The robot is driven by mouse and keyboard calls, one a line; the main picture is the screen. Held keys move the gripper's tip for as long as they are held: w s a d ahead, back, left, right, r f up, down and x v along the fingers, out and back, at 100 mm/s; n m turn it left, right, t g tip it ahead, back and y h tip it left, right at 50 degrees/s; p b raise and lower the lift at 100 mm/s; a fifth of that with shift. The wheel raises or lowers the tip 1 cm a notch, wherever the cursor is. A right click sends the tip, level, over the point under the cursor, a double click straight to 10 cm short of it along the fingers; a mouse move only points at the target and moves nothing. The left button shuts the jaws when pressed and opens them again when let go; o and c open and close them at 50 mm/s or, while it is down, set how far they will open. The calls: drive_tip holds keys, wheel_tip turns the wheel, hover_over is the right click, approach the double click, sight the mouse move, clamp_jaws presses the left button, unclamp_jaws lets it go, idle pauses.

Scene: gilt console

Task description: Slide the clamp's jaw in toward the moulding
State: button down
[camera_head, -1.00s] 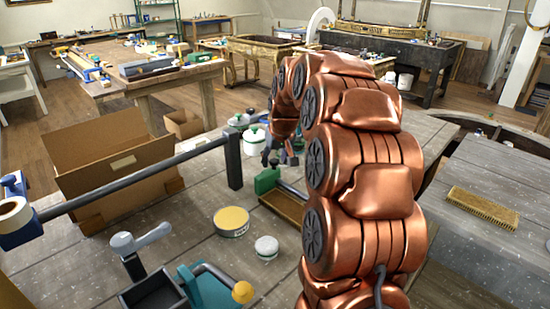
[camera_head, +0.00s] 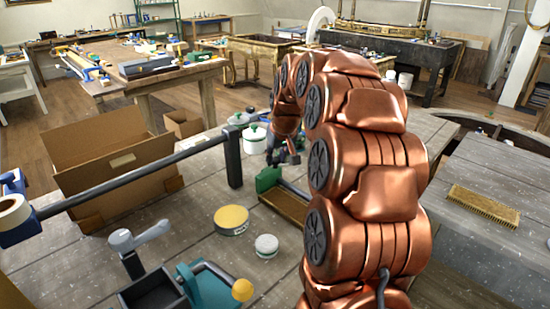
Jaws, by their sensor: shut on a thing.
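The clamp's green jaw (camera_head: 267,178) stands upright at the left end of the gilt moulding (camera_head: 284,205), on the grey plank bench. A thin dark bar (camera_head: 294,188) runs from the jaw along the moulding toward the right. My copper arm hides the clamp's far end and the moulding's right end. My gripper (camera_head: 281,158) has dark fingers and is just above and behind the green jaw. It is shut on the clamp's jaw, though the grip itself is small and partly hidden.
White lidded pots (camera_head: 255,138) stand just left of my gripper. A yellow tin (camera_head: 231,220) and a small white jar (camera_head: 266,245) stand in front of the clamp. A cardboard box (camera_head: 110,165) and a long dark bar (camera_head: 120,180) lie left. A brush (camera_head: 482,205) rests at right.

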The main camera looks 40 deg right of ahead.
drive_tip(key=shift+s, duration=0.4)
drive_tip(key=c, duration=0.8)
unclamp_jaws()
drive_tip(key=shift+c, duration=0.2)
drive_tip(key=v, duration=1.2)
drive_tip(key=shift+d, duration=0.1)
